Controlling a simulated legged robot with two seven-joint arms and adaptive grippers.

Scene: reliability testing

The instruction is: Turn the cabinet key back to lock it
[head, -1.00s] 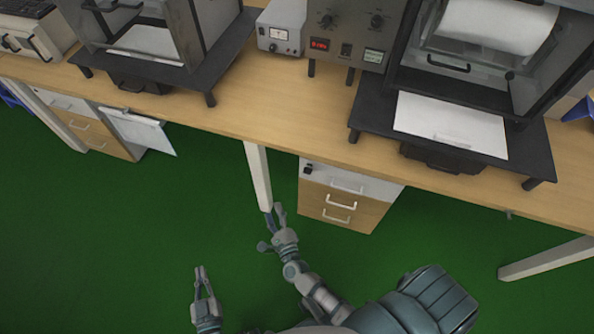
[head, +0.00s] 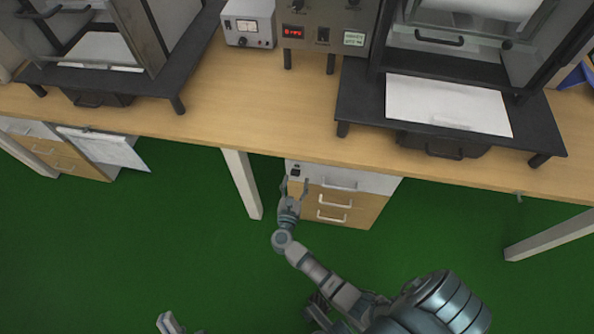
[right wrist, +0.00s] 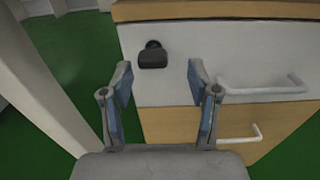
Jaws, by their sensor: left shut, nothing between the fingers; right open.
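The drawer cabinet (head: 375,182) stands under the table, with a white top drawer and wooden drawers below. Its small black key (head: 295,171) sits at the upper left of the white front; it also shows in the right wrist view (right wrist: 152,56). I cannot tell the key's turn angle for sure. My right gripper (head: 294,182) is open, just in front of and below the key. In the right wrist view the key lies beyond the gap between its fingers (right wrist: 158,85), apart from them. My left gripper (head: 165,320) is shut and empty at the bottom edge, far from the cabinet.
The table leg (head: 242,184) stands just left of the cabinet. The wooden tabletop (head: 250,118) overhangs it. White drawer handles (right wrist: 270,88) stick out right of the key. Another cabinet (head: 50,155) at the left has an open door (head: 105,148). Green floor lies clear in front.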

